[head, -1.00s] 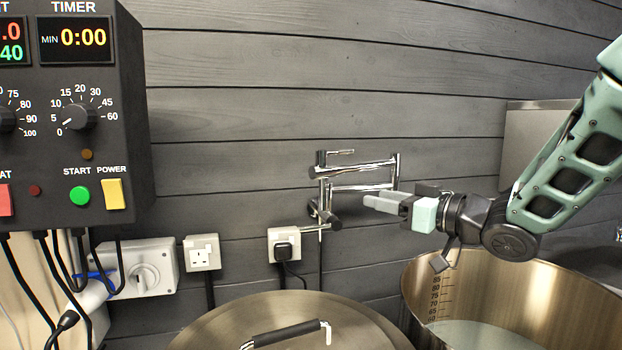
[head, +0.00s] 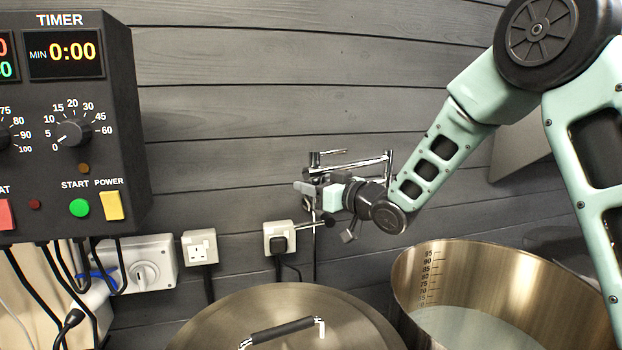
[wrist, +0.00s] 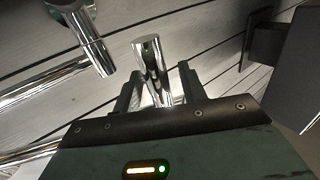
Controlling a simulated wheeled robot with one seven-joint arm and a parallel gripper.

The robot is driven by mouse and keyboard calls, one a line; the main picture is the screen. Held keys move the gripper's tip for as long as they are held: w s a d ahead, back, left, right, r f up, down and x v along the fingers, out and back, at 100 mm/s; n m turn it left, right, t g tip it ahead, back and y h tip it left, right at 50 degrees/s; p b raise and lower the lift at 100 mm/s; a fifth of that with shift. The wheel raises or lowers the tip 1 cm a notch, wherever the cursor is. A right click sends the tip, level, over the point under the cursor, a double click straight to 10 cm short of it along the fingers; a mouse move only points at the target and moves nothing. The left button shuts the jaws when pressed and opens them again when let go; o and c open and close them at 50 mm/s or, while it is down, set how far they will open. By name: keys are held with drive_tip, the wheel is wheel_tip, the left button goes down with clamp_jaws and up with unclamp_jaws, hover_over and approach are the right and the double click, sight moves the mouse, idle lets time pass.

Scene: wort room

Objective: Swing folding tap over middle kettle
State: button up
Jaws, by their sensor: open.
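The chrome folding tap (head: 388,167) is mounted on the grey plank wall, folded close to it, left of the open kettle. My gripper (head: 305,187) is in front of the tap's lower left part and hides some of it. In the wrist view, my open gripper (wrist: 158,88) has a finger on each side of an upright chrome tube of the tap (wrist: 149,58); I cannot tell whether they touch it. An open steel kettle (head: 560,290) with pale liquid stands at right. A lidded kettle (head: 225,325) stands left of it. I cannot tell which is the middle kettle.
A control box (head: 110,150) with a timer hangs at the left. A switch box (head: 150,262), a socket (head: 199,250) and a socket with a black plug (head: 277,240) sit below the tap's height. The lid's handle (head: 283,331) sticks up.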

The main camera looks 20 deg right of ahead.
drive_tip(key=shift+w+a, duration=0.2)
drive_tip(key=shift+w, duration=0.05)
